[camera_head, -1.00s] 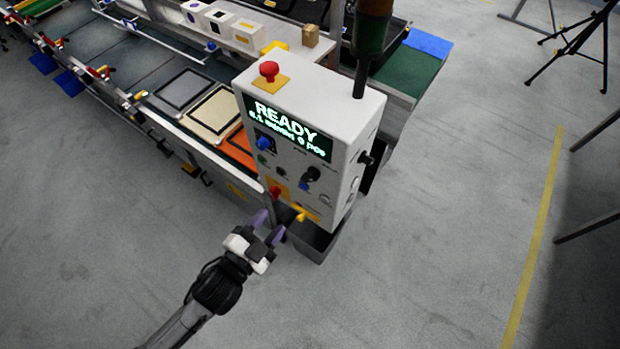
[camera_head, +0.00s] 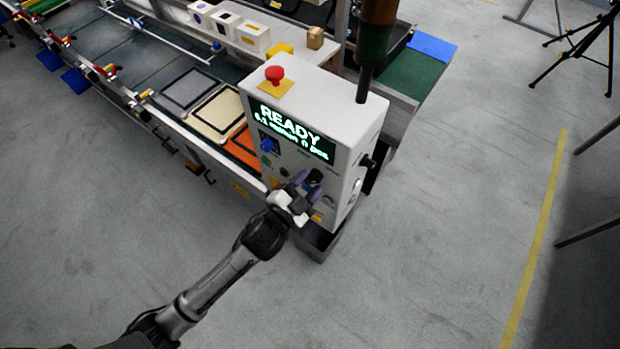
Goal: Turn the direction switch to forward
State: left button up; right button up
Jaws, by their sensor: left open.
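The white control box (camera_head: 352,135) stands at the end of the conveyor, its lit display (camera_head: 292,130) reading READY. Below the display are a blue knob (camera_head: 269,144) at the left and a black rotary knob (camera_head: 315,177) at the right. The labels are too small to read, so I cannot tell for sure which knob is the direction switch or where it points. My left gripper (camera_head: 304,188) is open, its purple fingertips close to the black knob. I cannot tell whether they touch it. The gripper hides part of the lower panel. My right gripper is not in view.
A red mushroom button (camera_head: 274,74) sits on top of the box. A dark signal post (camera_head: 366,75) rises behind it, and a black part sticks out on the right side (camera_head: 367,161). The conveyor (camera_head: 115,62) lies to the left. The floor in front is clear.

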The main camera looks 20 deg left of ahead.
pick_arm(q)
jog(key=shift+w+d, duration=0.15)
jog(key=shift+w, duration=0.4)
grip_shut()
